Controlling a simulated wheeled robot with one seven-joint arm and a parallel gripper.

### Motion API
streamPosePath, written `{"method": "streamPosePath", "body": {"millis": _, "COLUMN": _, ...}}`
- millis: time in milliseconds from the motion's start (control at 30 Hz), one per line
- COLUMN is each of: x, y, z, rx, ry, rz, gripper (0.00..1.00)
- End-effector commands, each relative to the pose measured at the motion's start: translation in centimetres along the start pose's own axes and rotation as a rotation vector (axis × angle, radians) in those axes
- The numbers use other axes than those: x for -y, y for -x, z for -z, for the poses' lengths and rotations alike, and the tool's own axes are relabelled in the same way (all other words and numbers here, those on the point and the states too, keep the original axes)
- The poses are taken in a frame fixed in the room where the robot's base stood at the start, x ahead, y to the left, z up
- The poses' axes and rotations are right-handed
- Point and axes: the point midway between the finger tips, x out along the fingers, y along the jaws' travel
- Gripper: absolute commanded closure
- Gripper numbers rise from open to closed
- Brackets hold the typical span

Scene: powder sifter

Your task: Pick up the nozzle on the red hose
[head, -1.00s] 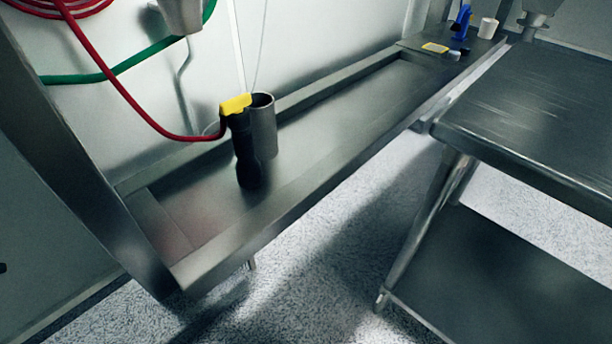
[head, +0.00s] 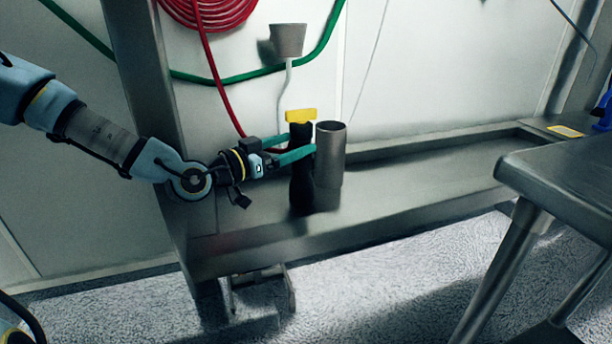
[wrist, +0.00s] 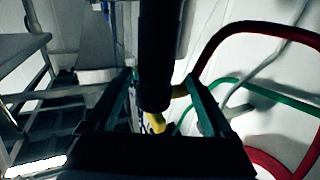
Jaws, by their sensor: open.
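The nozzle (head: 301,185) is black with a yellow top piece and stands upright in the metal trough, with the red hose (head: 222,90) running to it from the left. My gripper (head: 302,147) reaches in from the left, with its teal fingers at the nozzle's upper part just below the yellow piece. In the wrist view the black nozzle (wrist: 156,60) lies between the two open fingers (wrist: 160,95), with its yellow part (wrist: 155,122) below. I cannot tell whether either finger touches it.
A grey metal cylinder (head: 331,155) stands right beside the nozzle. A grey cup (head: 289,40) is on the wall above, near a green hose (head: 235,80). A steel table (head: 565,175) stands at the right. The trough (head: 430,175) is clear to the right.

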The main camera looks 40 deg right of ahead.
Motion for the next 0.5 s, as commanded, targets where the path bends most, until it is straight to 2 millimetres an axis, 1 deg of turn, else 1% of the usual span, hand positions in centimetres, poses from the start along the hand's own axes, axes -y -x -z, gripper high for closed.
{"method": "streamPosePath", "body": {"millis": 167, "x": -0.2, "y": -1.3, "z": -0.2, "rx": 0.0, "ry": 0.003, "rz": -0.001, "gripper": 0.14}}
{"method": "streamPosePath", "body": {"millis": 333, "x": -0.9, "y": -3.8, "z": -0.6, "rx": 0.0, "ry": 0.003, "rz": -0.002, "gripper": 0.14}}
{"method": "streamPosePath", "body": {"millis": 400, "x": -0.8, "y": -4.7, "z": -0.6, "rx": 0.001, "ry": 0.002, "rz": 0.0, "gripper": 0.14}}
{"method": "streamPosePath", "body": {"millis": 500, "x": -0.8, "y": -5.5, "z": -0.6, "rx": 0.002, "ry": 0.001, "rz": -0.001, "gripper": 0.14}}
